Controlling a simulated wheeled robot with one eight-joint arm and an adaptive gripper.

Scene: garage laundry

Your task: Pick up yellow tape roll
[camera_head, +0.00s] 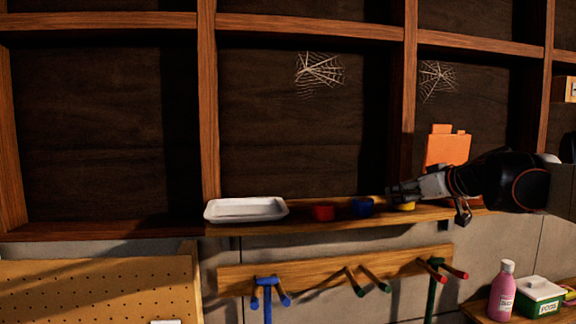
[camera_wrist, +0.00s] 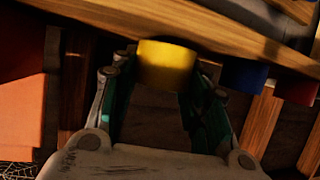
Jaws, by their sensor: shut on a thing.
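The yellow tape roll (camera_head: 404,206) is on the wooden shelf at the right, partly hidden by my gripper (camera_head: 398,197). In the wrist view the yellow tape roll (camera_wrist: 166,65) sits between the two fingertips of my gripper (camera_wrist: 165,72), with a finger on each side. My gripper is shut on it. The roll is close to the shelf board, and I cannot tell whether it touches the board.
A blue roll (camera_head: 362,207) and a red roll (camera_head: 323,212) stand to the left on the shelf (camera_head: 300,228), beside a white tray (camera_head: 246,209). An orange object (camera_head: 447,148) stands behind my arm. Coloured tool handles (camera_head: 360,280) hang below the shelf.

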